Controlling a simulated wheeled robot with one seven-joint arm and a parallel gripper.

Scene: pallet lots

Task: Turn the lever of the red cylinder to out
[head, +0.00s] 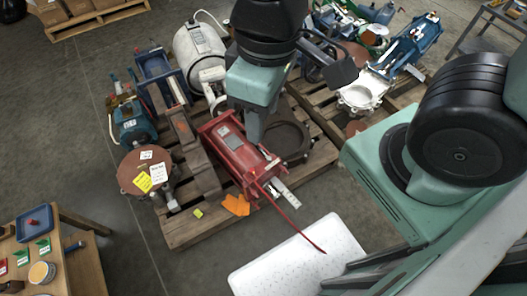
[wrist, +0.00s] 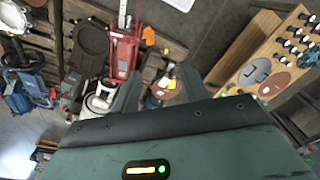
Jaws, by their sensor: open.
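The red cylinder (head: 232,152) lies on a wooden pallet in the head view, and it also shows at the upper left of the wrist view (wrist: 124,52). A long thin red lever (head: 292,222) reaches from its near end down and right, past the pallet edge. A pale plate (head: 284,191) sits at that same end; I cannot read its markings. My gripper (head: 256,135) hangs over the cylinder's far part in the head view, apart from the lever. In the wrist view its two fingers (wrist: 158,84) are spread with nothing between them. Whether it touches the cylinder is unclear.
The pallet (head: 190,232) also holds a white tank (head: 200,50), a blue machine (head: 133,122) and a brown tagged disc (head: 136,170). A white panel (head: 300,262) lies in front. A table (head: 75,262) stands at lower left. Floor between is clear.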

